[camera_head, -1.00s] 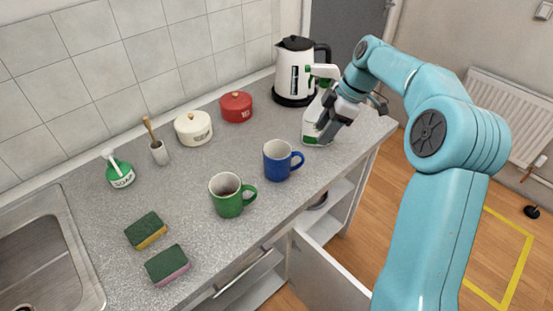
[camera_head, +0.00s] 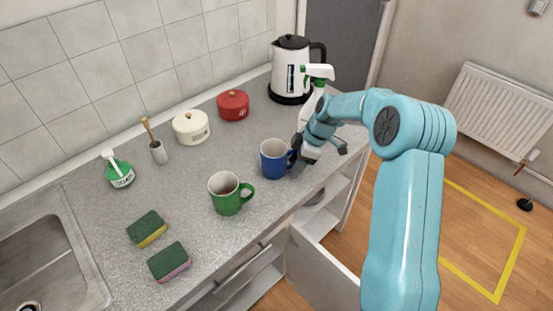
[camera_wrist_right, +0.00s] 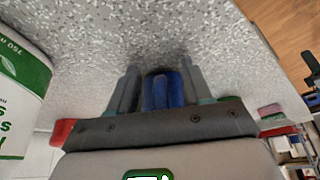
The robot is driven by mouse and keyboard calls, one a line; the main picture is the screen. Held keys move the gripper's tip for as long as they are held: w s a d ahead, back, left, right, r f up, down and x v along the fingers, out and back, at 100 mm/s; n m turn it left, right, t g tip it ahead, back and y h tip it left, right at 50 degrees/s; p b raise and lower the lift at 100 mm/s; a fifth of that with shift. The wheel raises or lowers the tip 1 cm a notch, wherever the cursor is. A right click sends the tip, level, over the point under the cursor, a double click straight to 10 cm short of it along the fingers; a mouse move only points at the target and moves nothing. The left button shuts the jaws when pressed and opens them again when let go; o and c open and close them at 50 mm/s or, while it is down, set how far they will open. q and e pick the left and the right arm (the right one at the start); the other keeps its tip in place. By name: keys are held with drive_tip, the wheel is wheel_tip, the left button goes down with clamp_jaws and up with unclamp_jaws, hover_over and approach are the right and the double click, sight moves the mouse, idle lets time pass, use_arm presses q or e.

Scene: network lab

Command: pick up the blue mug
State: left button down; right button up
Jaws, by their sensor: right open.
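The blue mug (camera_head: 273,159) stands upright on the grey counter. My right gripper (camera_head: 297,154) is low over the counter at the mug's right side, where the handle is. In the wrist view the right gripper's two fingers (camera_wrist_right: 160,72) are open, with a blue part of the mug (camera_wrist_right: 163,92) between them. The gripper hides most of the handle in the head view, and I cannot tell whether the fingers touch it. My left gripper is in neither view.
A green mug (camera_head: 226,194) stands left of the blue mug. Red (camera_head: 233,106) and cream (camera_head: 190,127) pots are at the back. Two sponges (camera_head: 147,228) (camera_head: 169,261) lie near the sink.

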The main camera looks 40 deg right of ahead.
clamp_jaws()
drive_tip(key=shift+r, duration=0.2)
wheel_tip(320, 180, up, 20)
drive_tip(key=shift+f+b, duration=0.25)
drive_tip(key=shift+b, duration=0.2)
idle(0.8)
